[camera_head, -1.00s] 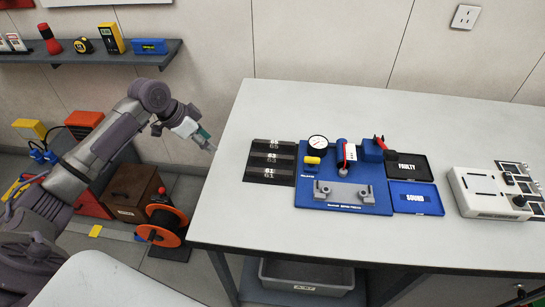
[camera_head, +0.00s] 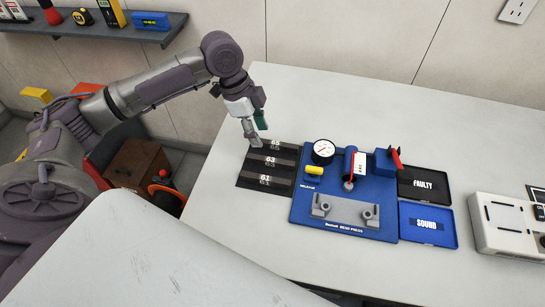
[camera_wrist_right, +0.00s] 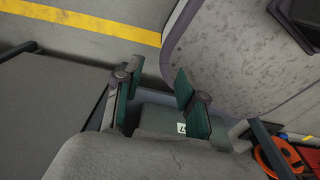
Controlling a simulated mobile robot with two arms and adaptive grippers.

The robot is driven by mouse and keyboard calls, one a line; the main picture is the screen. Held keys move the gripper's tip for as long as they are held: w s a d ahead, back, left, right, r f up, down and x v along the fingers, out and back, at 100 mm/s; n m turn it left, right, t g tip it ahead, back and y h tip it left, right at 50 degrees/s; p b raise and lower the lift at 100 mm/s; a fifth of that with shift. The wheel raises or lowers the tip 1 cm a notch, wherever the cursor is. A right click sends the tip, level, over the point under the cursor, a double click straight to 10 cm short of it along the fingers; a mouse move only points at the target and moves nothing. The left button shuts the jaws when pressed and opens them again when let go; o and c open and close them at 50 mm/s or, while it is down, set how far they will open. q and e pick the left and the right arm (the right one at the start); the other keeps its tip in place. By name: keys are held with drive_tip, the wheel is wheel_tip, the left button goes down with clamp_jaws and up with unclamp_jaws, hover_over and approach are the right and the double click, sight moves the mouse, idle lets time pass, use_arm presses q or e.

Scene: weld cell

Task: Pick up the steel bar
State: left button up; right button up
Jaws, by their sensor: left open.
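A black mat (camera_head: 247,183) with rows marked 65, 63 and 61 lies on the white table. Flat grey strips (camera_head: 283,162) cross its rows; they look like steel bars, but I cannot tell for sure. My left gripper (camera_head: 253,135) is open and empty above the far end of the mat, by the 65 row, and covers part of it. I cannot tell whether it touches anything. My right gripper (camera_wrist_right: 160,75) shows in the right wrist view, with its green-padded fingers apart and nothing between them, away from the mat.
A blue bend press (camera_head: 310,238) with a dial gauge (camera_head: 323,151) stands right of the mat. Beyond it lie a black FAULTY tray (camera_head: 424,185), a blue SOUND tray (camera_head: 427,224) and a white box (camera_head: 505,228). The table behind the press is clear.

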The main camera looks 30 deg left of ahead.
sight(270, 159)
use_arm(q)
drive_tip(key=x, duration=0.3)
drive_tip(key=shift+d+f, duration=0.1)
drive_tip(key=shift+d, duration=0.05)
drive_tip(key=p+x, duration=0.1)
drive_tip(key=x, duration=0.5)
drive_tip(key=shift+s+f+p, duration=0.15)
drive_tip(key=shift+f+p, duration=0.1)
drive_tip(key=shift+p, duration=0.15)
drive_tip(key=shift+f, duration=0.2)
clamp_jaws()
use_arm(e)
drive_tip(key=shift+s+d+r, duration=0.15)
drive_tip(key=shift+s+r, duration=0.05)
drive_tip(key=shift+r, duration=0.7)
